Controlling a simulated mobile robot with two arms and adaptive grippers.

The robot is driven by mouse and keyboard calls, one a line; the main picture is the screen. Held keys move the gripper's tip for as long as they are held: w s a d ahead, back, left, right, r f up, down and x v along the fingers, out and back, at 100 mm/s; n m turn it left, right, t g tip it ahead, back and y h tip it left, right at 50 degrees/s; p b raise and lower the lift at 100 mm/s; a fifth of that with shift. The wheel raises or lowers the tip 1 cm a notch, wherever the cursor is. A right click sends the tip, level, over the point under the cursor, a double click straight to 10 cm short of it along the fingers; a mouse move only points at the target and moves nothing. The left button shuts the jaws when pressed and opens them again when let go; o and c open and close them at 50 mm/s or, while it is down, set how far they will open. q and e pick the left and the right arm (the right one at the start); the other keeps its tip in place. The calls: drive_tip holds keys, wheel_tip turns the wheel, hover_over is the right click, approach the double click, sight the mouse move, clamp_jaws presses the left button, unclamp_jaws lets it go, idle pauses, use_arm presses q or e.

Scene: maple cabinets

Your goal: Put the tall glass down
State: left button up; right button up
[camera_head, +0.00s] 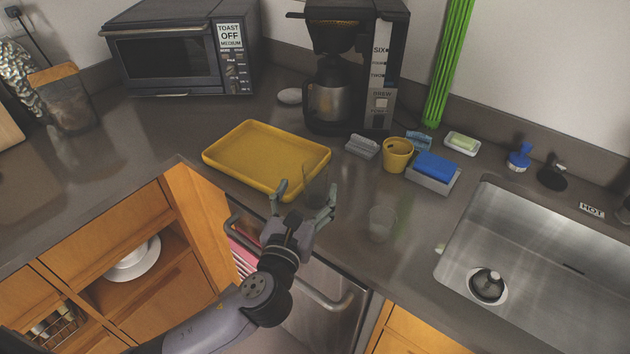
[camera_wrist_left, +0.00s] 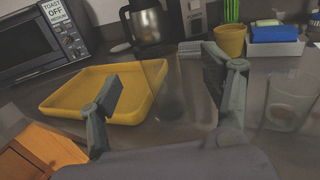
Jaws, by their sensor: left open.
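The tall glass (camera_head: 316,184) is clear and hard to make out. It looks upright on the counter, just right of the yellow tray's near corner. My left gripper (camera_head: 307,192) is open, with its fingers apart on either side of the glass. In the left wrist view the glass (camera_wrist_left: 172,95) shows faintly between the two spread fingers (camera_wrist_left: 163,82); I cannot tell whether either finger touches it. My right gripper is in neither view.
A yellow tray (camera_head: 255,154) lies left of the glass. A shorter clear glass (camera_head: 382,223) stands to the right, near the counter edge. Behind are a yellow cup (camera_head: 397,155), a blue sponge (camera_head: 436,166) and a coffee maker (camera_head: 381,75). The sink (camera_head: 545,245) is at right.

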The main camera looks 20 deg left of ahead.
sight(311, 178)
use_arm(q)
drive_tip(key=w, duration=0.2)
drive_tip(key=w+p, duration=0.1)
drive_tip(key=w, duration=0.5)
drive_tip(key=shift+w+a+f, duration=0.1)
drive_tip(key=shift+a+f, duration=0.1)
drive_tip(key=shift+a, duration=0.15)
drive_tip(key=shift+c, duration=0.5)
drive_tip(key=shift+r, duration=0.1)
clamp_jaws()
